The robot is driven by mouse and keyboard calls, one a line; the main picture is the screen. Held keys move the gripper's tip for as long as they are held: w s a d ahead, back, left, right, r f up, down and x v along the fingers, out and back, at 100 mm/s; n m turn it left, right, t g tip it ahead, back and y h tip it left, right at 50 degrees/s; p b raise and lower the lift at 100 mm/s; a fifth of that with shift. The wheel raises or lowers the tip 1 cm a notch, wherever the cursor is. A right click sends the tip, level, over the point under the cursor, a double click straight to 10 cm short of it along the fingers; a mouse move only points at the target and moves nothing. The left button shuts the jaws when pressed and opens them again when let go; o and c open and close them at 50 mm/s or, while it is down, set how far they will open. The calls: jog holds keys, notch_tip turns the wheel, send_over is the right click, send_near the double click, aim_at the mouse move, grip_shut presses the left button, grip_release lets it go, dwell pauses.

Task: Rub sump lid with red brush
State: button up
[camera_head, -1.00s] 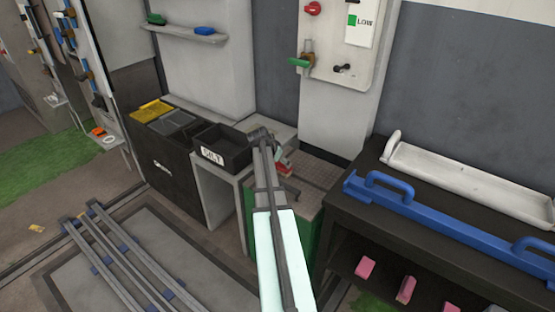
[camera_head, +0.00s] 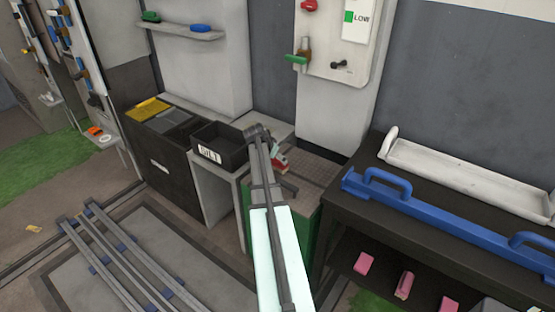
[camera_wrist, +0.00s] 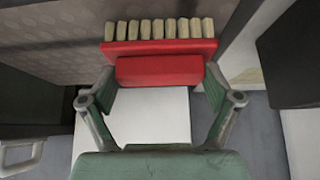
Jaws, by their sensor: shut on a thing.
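The red brush (camera_wrist: 160,70) is held in my gripper (camera_wrist: 160,82), its pale bristle tufts pointing to the top of the wrist view. The fingers are shut on its red body from both sides. In the head view a bit of the red brush (camera_head: 281,167) shows just right of my arm. The patterned grey-brown top of the green box, which looks like the sump lid (camera_head: 318,172), lies beside and below it. The patterned surface (camera_wrist: 50,40) also shows at the upper left of the wrist view. I cannot tell whether the bristles touch it. My arm hides part of the lid.
A black tray with a white label (camera_head: 222,146) stands left of my arm. A dark bench (camera_head: 400,225) on the right carries a blue handled bar (camera_head: 435,212) and a white trough (camera_head: 470,178). A wall panel (camera_head: 343,50) with handles rises behind. Metal rails (camera_head: 125,255) lie on the floor.

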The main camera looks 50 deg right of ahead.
notch_tip(320, 180, up, 3)
jog(key=shift+s+p, duration=0.15)
jog(key=shift+p, duration=0.2)
jog(key=shift+r+p, duration=1.25)
jog(key=shift+r, duration=1.35)
